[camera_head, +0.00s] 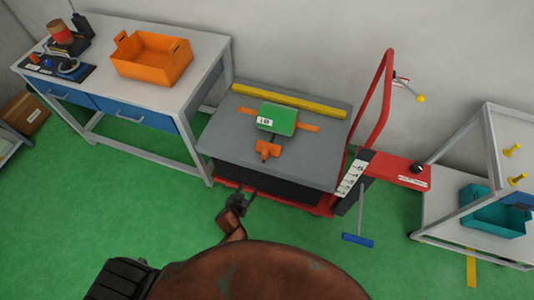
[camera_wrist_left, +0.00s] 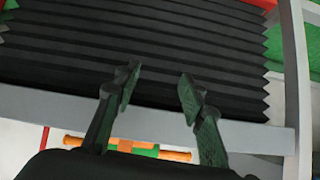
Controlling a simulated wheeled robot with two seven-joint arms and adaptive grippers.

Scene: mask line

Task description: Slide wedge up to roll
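The green roll (camera_head: 278,118) with a white number label lies on the grey top of the lift table (camera_head: 225,143), with orange ends sticking out on both sides. A small orange piece, which looks like the wedge (camera_head: 267,150), sits on the tabletop in front of the roll, with a small gap visible. My left gripper (camera_head: 248,192) is in front of the table's near edge, apart from the wedge. In the left wrist view its fingers (camera_wrist_left: 160,82) are spread and empty before the black bellows; green and orange parts show beyond the table edge. My right gripper is not seen.
A yellow bar (camera_head: 290,101) lies along the table's back edge. A red handle frame (camera_head: 384,90) rises at the table's right. A workbench (camera_head: 205,48) with an orange crate (camera_head: 150,70) stands left; a rack with a teal bin (camera_head: 485,215) stands right. Green floor lies between.

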